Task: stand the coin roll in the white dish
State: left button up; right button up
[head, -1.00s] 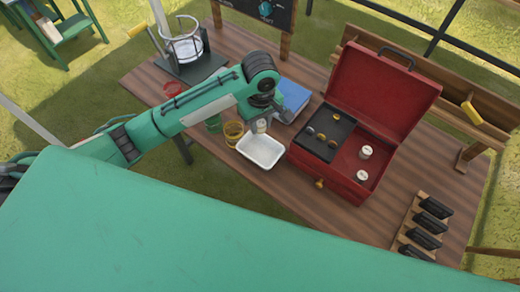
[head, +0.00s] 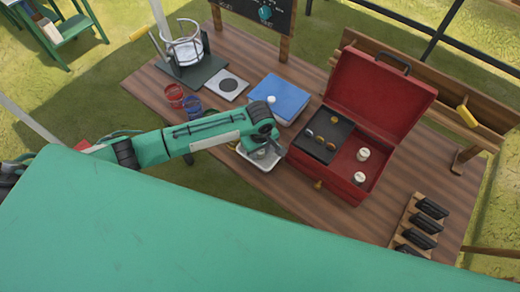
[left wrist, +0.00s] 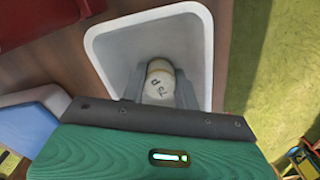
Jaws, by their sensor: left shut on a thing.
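The white dish (head: 260,166) is on the wooden table in front of the red case, partly hidden by my left arm. It fills the upper middle of the left wrist view (left wrist: 112,52). My left gripper (head: 262,154) is over the dish, fingers pointing down into it. In the left wrist view, it is shut on a pale coin roll (left wrist: 159,84) with dark print and a tan band. The roll is within the dish's outline; I cannot tell whether it touches the floor. My right gripper is not in view.
The open red case (head: 340,190) stands close right of the dish, with a black coin tray (head: 322,146) and two white rolls inside. A blue box (head: 283,97) with a small white cylinder lies behind. Red and blue cups (head: 193,105) stand left. Wooden rack (head: 404,228) at right.

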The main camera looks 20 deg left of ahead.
pick_arm(q)
jog(key=o, duration=0.6)
jog(key=shift+f, duration=0.1)
jog(key=shift+o, duration=0.9)
notch_tip(320, 180, up, 12)
jog(key=b, duration=0.1)
